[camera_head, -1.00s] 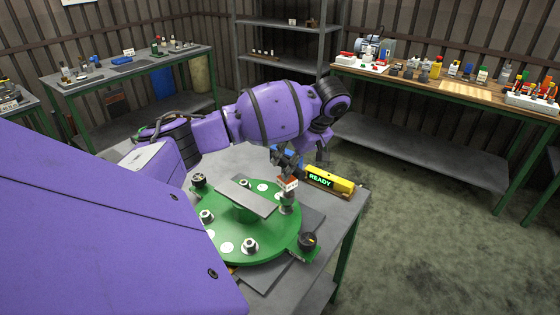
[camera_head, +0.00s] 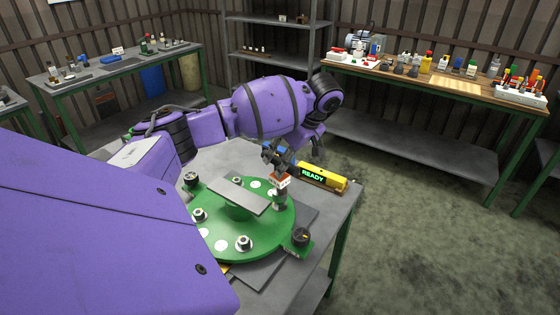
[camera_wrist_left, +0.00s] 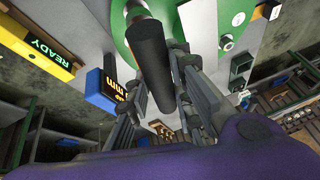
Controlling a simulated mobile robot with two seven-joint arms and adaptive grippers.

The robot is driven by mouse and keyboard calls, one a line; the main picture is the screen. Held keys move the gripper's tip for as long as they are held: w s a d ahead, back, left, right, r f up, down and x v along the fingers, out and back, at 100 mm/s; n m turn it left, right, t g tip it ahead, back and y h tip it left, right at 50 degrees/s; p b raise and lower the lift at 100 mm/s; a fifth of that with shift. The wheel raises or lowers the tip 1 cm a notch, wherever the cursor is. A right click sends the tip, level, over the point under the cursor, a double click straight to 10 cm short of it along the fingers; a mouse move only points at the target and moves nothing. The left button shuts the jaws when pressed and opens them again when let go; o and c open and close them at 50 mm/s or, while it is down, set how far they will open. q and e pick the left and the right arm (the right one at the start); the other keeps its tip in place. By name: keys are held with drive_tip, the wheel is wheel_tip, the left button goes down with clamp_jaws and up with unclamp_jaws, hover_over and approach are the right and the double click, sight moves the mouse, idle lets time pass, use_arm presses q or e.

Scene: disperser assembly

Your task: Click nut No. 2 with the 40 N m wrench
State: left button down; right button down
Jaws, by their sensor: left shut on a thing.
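My left gripper (camera_head: 281,158) is at the right rear of a round green fixture (camera_head: 262,235). In the left wrist view its fingers (camera_wrist_left: 168,85) are shut around a black cylindrical handle (camera_wrist_left: 155,62), which I take to be the wrench. In the head view an orange and white tagged part (camera_head: 281,180) sits just below the gripper, above a grey upright piece (camera_head: 279,198) at the fixture's edge. Its label is too small to read, and contact with a nut cannot be told. Other nuts (camera_head: 244,243) stand around the fixture. My right gripper is out of view.
A yellow display reading READY (camera_head: 322,178) lies right of the gripper. A blue block (camera_wrist_left: 103,90) is close to the fingers in the wrist view. A grey plate (camera_head: 238,195) spans the fixture's middle. A black knob (camera_head: 301,236) is at the front right.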

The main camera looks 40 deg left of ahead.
use_arm(q)
drive_tip(key=shift+f, duration=1.55)
drive_tip(key=m+t, duration=0.1)
drive_tip(key=m, duration=0.3)
drive_tip(key=shift+t, duration=0.4)
drive_tip(key=m+t, duration=0.1)
drive_tip(key=m, duration=0.2)
drive_tip(key=shift+m+t, duration=0.3)
drive_tip(key=shift+m, duration=0.1)
drive_tip(key=m+t+h, duration=0.1)
drive_tip(key=m, duration=0.2)
drive_tip(key=shift+r+m+t+h, duration=0.1)
drive_tip(key=shift+m+t+h, duration=0.25)
drive_tip(key=shift+m, duration=0.7)
drive_tip(key=shift+m+t+h, duration=0.25)
drive_tip(key=shift+m+t, duration=0.2)
drive_tip(key=shift+m, duration=0.6)
drive_tip(key=shift+n, duration=0.3)
